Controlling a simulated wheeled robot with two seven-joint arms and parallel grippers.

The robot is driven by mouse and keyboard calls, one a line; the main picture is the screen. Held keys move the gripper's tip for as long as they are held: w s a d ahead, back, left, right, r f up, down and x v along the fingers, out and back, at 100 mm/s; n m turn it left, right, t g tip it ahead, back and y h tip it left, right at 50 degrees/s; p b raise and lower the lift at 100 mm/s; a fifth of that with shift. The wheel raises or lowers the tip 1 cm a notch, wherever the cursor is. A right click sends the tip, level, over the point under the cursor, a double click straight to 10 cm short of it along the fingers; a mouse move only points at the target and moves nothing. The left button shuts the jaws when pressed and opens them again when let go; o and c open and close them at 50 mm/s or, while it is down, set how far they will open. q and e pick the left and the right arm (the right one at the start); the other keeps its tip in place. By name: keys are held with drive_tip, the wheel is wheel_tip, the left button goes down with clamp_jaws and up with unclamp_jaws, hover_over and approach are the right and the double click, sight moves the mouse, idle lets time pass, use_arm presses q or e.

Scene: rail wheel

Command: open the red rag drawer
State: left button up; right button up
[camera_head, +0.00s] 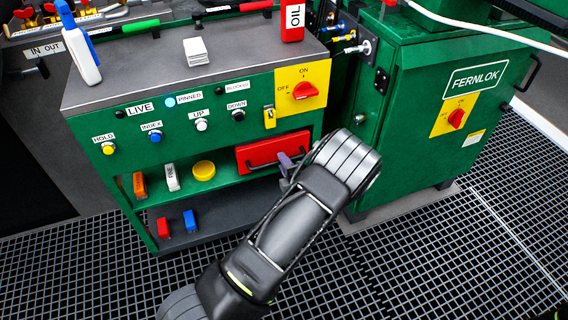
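The red rag drawer (262,152) is in the green cabinet's front, below the yellow ON/OFF plate. Its front looks about level with the cabinet face, and I see no gap into it. A thin dark handle bar runs across its lower part. My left gripper (286,167) is at the right half of the drawer front, at or very near the handle. My wrist hides part of it, and I cannot tell whether its fingers are closed round the bar. My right gripper is not in view.
Open shelves left of the drawer hold small items and a yellow tin (204,171). The green FERNLOK cabinet (410,120) stands close at right. Grating floor is clear in front.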

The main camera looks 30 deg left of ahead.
use_arm(q)
clamp_jaws()
idle(1.1)
